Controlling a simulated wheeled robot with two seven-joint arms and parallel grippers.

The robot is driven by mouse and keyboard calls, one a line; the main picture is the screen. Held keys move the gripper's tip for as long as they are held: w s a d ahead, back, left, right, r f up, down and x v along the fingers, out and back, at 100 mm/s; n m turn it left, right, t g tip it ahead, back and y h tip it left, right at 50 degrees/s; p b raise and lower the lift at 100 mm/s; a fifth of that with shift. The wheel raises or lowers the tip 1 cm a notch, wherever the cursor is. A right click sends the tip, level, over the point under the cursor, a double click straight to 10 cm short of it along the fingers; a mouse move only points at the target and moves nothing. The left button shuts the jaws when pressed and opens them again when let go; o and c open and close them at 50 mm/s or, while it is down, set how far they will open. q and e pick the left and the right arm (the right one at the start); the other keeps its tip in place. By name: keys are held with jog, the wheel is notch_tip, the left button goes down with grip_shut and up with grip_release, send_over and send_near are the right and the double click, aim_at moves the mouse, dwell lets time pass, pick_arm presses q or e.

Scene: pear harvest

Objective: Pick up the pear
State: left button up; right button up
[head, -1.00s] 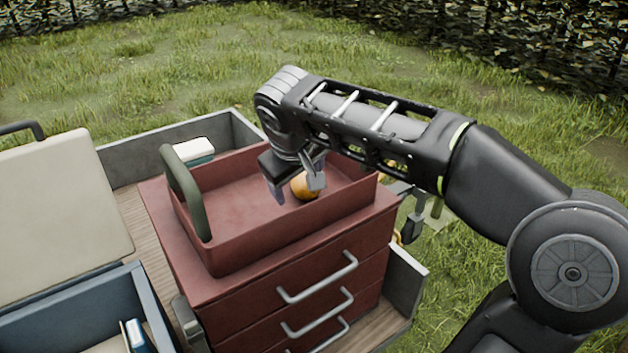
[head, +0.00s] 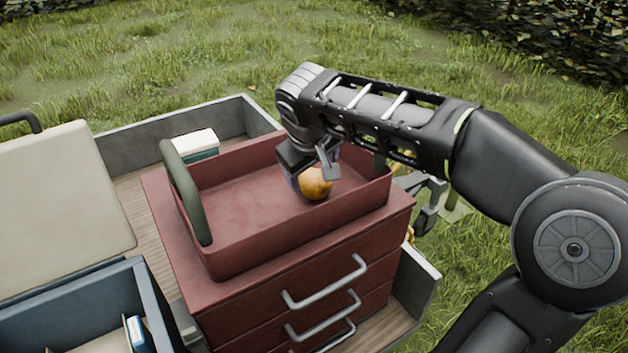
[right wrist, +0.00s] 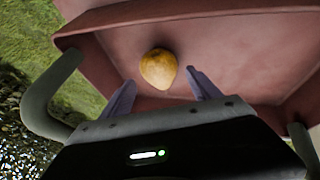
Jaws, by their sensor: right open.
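A yellow-orange pear (head: 315,183) lies in the red tray (head: 240,215) on top of a red drawer chest, towards the tray's right end. My right gripper (head: 312,180) reaches down into the tray over the pear and partly covers it. In the right wrist view the pear (right wrist: 158,68) shows ahead of and between the two purple fingertips of my right gripper (right wrist: 163,88), which are spread apart and empty. I cannot tell whether either finger touches the pear. My left gripper is not in view.
The tray has raised walls and a green handle (head: 187,195) at its left. The red chest (head: 335,275) has metal drawer handles in front. A white-lidded box (head: 196,143) stands behind, and a blue open box (head: 75,300) at the lower left. Grass surrounds the cart.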

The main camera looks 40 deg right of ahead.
aim_at(313, 175)
jog(key=shift+w+d+f+p, duration=0.2)
jog(key=shift+w+f+p, duration=0.05)
jog(key=shift+f+p, duration=0.2)
jog(key=p+x, duration=0.1)
jog(key=x, duration=0.3)
dwell(0.5)
jog(key=c, duration=1.3)
jog(key=shift+c, duration=0.2)
notch_tip(313, 175, up, 10)
jog(key=shift+b, duration=0.75)
